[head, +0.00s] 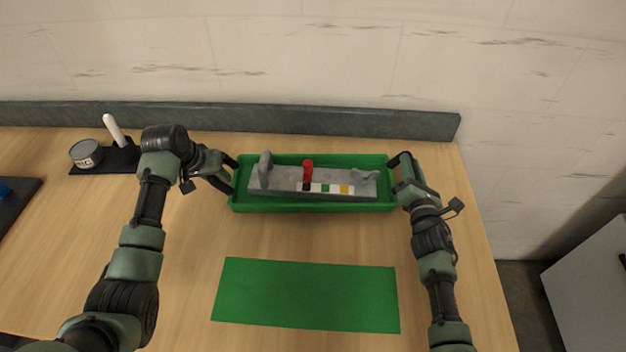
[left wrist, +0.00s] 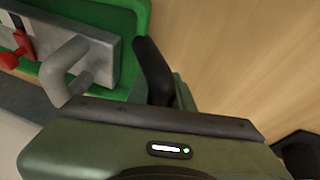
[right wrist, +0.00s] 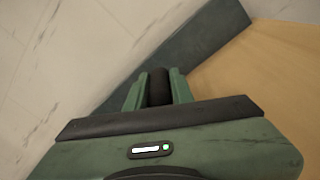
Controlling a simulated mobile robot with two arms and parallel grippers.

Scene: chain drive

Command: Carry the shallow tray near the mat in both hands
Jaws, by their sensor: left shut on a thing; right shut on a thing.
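The shallow green tray (head: 290,207) is behind the green mat (head: 308,295) on the table, apart from it. I cannot tell whether it touches the tabletop. It holds a grey fixture (head: 285,183) with a red peg (head: 308,171) and small coloured squares. My left gripper (head: 222,174) is shut on the tray's dark left handle, which shows in the left wrist view (left wrist: 150,70). My right gripper (head: 402,178) is shut on the dark right handle, seen between its fingers in the right wrist view (right wrist: 159,87).
A grey back ledge (head: 300,121) runs behind the tray. A labelled round tin (head: 86,154) and a white-handled tool (head: 113,129) stand on a dark pad at the left. A dark mat (head: 15,215) lies at the left edge. Bare wood surrounds the green mat.

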